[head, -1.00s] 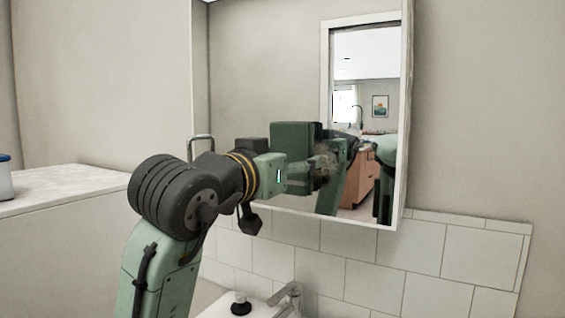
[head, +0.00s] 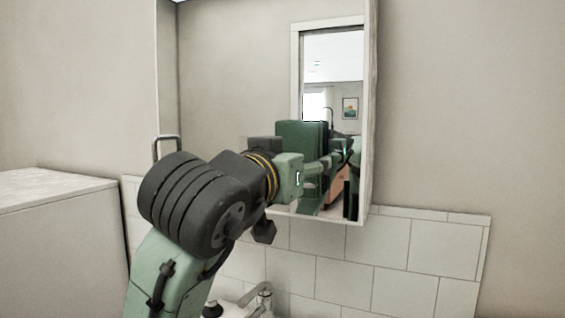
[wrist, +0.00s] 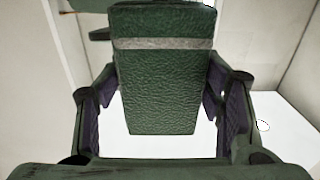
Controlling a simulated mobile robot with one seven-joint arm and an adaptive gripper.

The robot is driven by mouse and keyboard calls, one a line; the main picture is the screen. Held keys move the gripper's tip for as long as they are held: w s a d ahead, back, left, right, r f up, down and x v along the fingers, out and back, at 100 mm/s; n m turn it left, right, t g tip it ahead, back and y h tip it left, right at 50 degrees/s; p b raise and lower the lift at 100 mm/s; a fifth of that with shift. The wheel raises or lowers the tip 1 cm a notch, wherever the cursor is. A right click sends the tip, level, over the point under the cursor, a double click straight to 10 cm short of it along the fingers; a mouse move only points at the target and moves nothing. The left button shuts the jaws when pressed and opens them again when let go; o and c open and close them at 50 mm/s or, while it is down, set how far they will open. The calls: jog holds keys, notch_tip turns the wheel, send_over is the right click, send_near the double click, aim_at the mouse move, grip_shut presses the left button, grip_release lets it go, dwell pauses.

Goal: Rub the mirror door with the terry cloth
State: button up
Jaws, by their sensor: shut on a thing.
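The mirror door (head: 225,80) is the tall front of the wall cabinet, with a pale room reflected in it. My gripper (wrist: 158,105) is shut on the terry cloth (wrist: 160,75), a dark green folded pad with a grey band, which shows between the two fingers in the wrist view. In the head view a dark green upright block (head: 302,145) shows at my arm's end, over the lower right of the mirror. I cannot tell how much of it is cloth and how much reflection. The contact with the glass is hidden.
A metal loop handle (head: 167,142) shows at the cabinet's left. Below are white wall tiles (head: 375,255) and a faucet (head: 262,297). A pale counter block (head: 60,220) stands at left. The wall right of the cabinet is clear.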

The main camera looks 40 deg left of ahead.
jog(key=shift+d, duration=0.3)
jog(key=s+a+p, duration=0.2)
jog(key=s+a, duration=0.1)
jog(key=a, duration=0.8)
jog(key=shift+s+a+p, duration=0.25)
jog(key=shift+a+p, duration=0.1)
jog(key=shift+p, duration=0.05)
dwell(0.4)
jog(key=v, duration=0.6)
dwell(0.4)
jog(key=shift+s+d, duration=0.1)
jog(key=shift+v, duration=1.4)
